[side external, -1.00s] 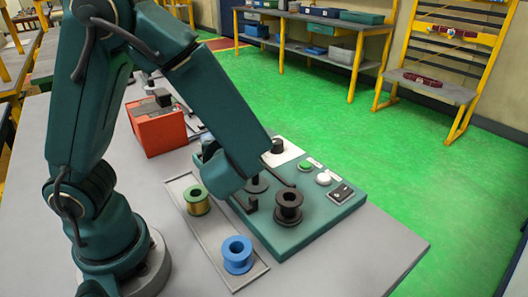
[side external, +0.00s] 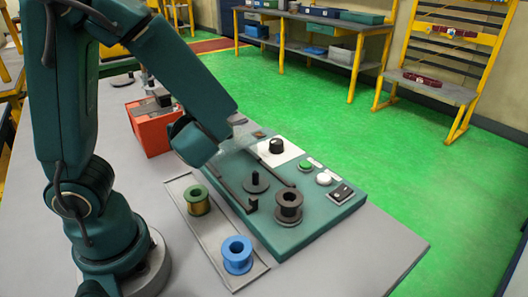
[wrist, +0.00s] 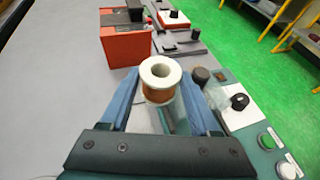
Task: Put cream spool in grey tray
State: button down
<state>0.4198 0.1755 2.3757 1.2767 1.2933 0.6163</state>
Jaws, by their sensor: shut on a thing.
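The cream spool (wrist: 160,72), with copper-coloured wire on it, is between the two blue fingers of my gripper (wrist: 160,98) in the wrist view. The gripper is shut on it, and the spool's round hole faces the camera. In the side view, my gripper hand (side external: 195,142) is between the orange box and the green panel; the spool cannot be made out there. The grey tray (side external: 216,238) lies on the bench in front of the hand. A green-rimmed spool (side external: 197,200) stands in its far part and a blue spool (side external: 237,255) in its near part.
The green panel (side external: 272,222) right of the tray carries a black spool (side external: 289,206), a bare post (side external: 255,184), a black knob (side external: 276,146) and buttons. The orange box (side external: 153,132) stands behind the tray. The tray's middle is clear between its two spools.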

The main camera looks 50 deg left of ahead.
jog(key=shift+s+a+f+n+g+y, duration=0.2)
jog(key=shift+s+f+n+g, duration=0.4)
jog(key=shift+f, duration=0.95)
jog(key=shift+s+a+f+n+g+y, duration=0.15)
jog(key=shift+s+f+n+g, duration=0.5)
jog(key=shift+f, duration=0.95)
jog(key=shift+s+a+f+n+g+y, duration=0.2)
jog(key=shift+s+f+n+g, duration=0.4)
jog(key=shift+f, duration=0.95)
jog(key=shift+f, duration=0.15)
jog(key=shift+f, duration=0.6)
jog(key=shift+f, duration=0.2)
jog(key=shift+f, duration=0.35)
